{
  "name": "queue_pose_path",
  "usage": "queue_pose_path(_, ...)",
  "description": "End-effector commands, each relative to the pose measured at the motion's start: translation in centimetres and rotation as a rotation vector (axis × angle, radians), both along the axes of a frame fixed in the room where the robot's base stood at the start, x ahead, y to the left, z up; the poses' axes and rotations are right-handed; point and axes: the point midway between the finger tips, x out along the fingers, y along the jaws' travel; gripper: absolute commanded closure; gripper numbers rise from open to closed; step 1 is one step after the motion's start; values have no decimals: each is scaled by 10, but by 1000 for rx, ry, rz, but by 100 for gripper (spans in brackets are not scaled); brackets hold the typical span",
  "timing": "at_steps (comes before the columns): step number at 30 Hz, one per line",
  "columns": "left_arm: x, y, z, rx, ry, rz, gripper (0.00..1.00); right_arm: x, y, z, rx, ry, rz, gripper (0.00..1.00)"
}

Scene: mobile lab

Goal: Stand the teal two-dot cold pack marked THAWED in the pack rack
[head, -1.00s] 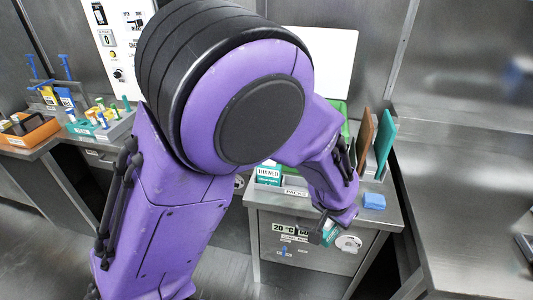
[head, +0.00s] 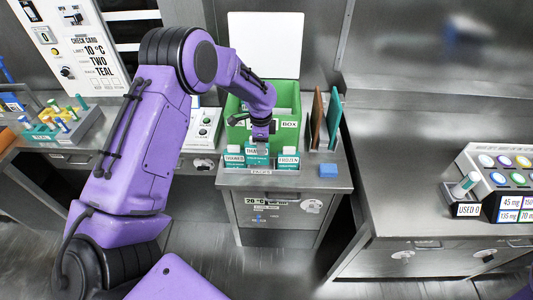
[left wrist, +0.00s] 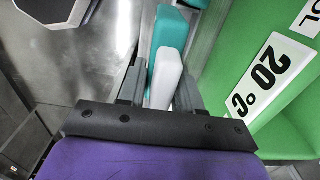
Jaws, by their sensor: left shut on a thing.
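My left gripper (head: 260,140) points down at the pack rack (head: 262,171) and is shut on a teal cold pack (head: 257,156) with a THAWED label. The held pack is roughly upright, between a THAWED pack (head: 234,157) at the left and a FROZEN pack (head: 288,158) at the right. I cannot tell whether its foot rests in the rack. Its dots are too small to read. In the left wrist view, a white part (left wrist: 165,80) shows between the fingers, with a teal pack (left wrist: 172,30) beyond. My right gripper is out of view.
A green box (head: 285,95) with a raised white lid (head: 265,45) stands close behind the rack. Brown and teal upright boards (head: 334,112) and a blue block (head: 328,171) are to the right. A steel counter (head: 400,190) lies farther right, across a gap.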

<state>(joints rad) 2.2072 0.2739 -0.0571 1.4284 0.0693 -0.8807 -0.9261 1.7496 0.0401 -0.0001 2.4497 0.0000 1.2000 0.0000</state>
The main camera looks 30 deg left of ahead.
Motion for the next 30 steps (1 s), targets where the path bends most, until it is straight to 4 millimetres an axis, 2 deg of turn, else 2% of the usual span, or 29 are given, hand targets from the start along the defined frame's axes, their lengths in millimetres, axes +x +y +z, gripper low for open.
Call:
queue_pose_path(2,9,2,-17,0,4,2,100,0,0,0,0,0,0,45)
queue_pose_path(4,19,4,-34,0,1,1,100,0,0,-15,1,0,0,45)
queue_pose_path(7,30,5,-46,-1,-1,1,100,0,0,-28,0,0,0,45)
queue_pose_path(14,39,7,-53,-1,-1,1,100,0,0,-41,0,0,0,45)
queue_pose_path(20,42,8,-87,-1,1,1,100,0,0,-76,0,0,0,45)
queue_pose_path(30,41,8,-86,-1,0,1,100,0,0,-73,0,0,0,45)
